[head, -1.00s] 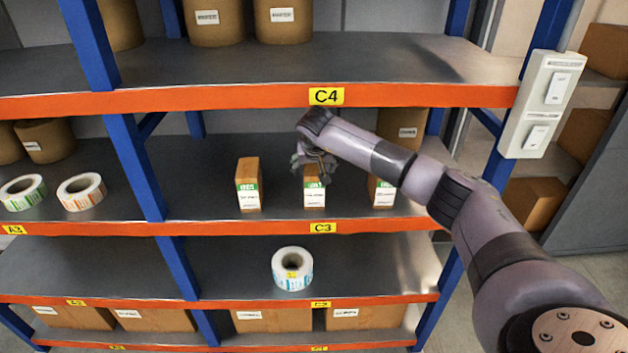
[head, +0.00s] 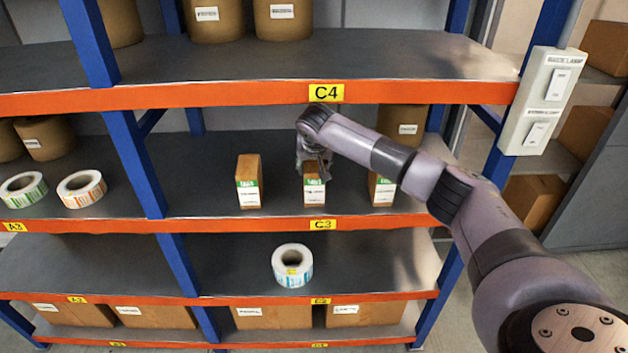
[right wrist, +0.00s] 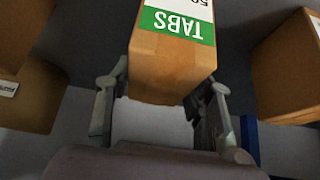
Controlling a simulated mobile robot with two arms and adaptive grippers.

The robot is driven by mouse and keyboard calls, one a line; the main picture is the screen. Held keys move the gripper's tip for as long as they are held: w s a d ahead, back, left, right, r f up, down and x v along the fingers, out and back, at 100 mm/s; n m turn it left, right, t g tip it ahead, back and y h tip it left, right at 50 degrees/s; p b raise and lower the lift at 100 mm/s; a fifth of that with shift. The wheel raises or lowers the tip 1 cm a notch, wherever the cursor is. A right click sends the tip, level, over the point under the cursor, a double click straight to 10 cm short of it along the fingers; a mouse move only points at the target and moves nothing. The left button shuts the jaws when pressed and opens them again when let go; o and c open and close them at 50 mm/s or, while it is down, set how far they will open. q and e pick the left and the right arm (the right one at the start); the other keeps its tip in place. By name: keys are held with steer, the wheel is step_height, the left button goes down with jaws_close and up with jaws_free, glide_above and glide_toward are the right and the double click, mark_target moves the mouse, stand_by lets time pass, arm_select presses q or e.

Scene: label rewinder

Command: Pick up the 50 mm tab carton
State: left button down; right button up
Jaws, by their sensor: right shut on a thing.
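Three slim brown cartons with white and green labels stand in a row on shelf C3: the left carton (head: 249,182), the middle carton (head: 314,190) and the right carton (head: 382,190). My right gripper (head: 314,164) is at the top of the middle carton and shut on it. In the right wrist view, the fingers of my right gripper (right wrist: 162,100) lie on both sides of the middle carton (right wrist: 172,70). Its green band reads "TABS", with part of a "50" at the picture's edge. The carton appears upright at shelf level; I cannot tell whether it touches the shelf. My left gripper is not in view.
Shelf C4 (head: 250,97) runs above my right gripper. A brown round container (head: 405,125) stands behind the right carton. A label roll (head: 292,266) lies on the shelf below. A blue upright (head: 138,170) and a switch box (head: 543,100) flank the bay.

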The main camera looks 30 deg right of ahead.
steer(key=shift+r, duration=0.1)
jaws_close()
